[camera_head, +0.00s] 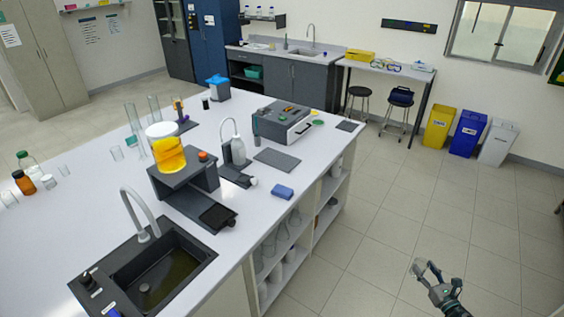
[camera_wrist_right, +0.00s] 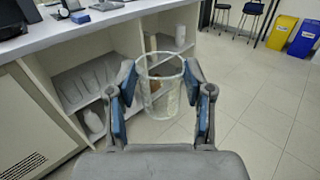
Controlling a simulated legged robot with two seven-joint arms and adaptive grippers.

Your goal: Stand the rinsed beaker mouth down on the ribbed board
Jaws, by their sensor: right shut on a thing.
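My right gripper (camera_head: 428,272) is out over the floor, right of the bench. In the right wrist view its blue-padded fingers (camera_wrist_right: 160,82) are shut around a clear glass beaker (camera_wrist_right: 161,95), one on each side. The beaker's round rim shows at the top of the picture; I cannot be sure which end is the mouth. In the head view the beaker (camera_head: 418,265) is small and faint at the fingertips. Dark grey flat pads (camera_head: 277,160) lie on the bench; I cannot make out ribs on them. My left gripper is not in view.
The white bench (camera_head: 300,200) has a sink (camera_head: 150,270), a dark stand with an orange-filled vessel (camera_head: 168,155), a grey instrument (camera_head: 282,122) and a blue sponge (camera_head: 283,192). Open shelves (camera_head: 290,250) hold glassware under its edge. The floor around my right gripper is clear.

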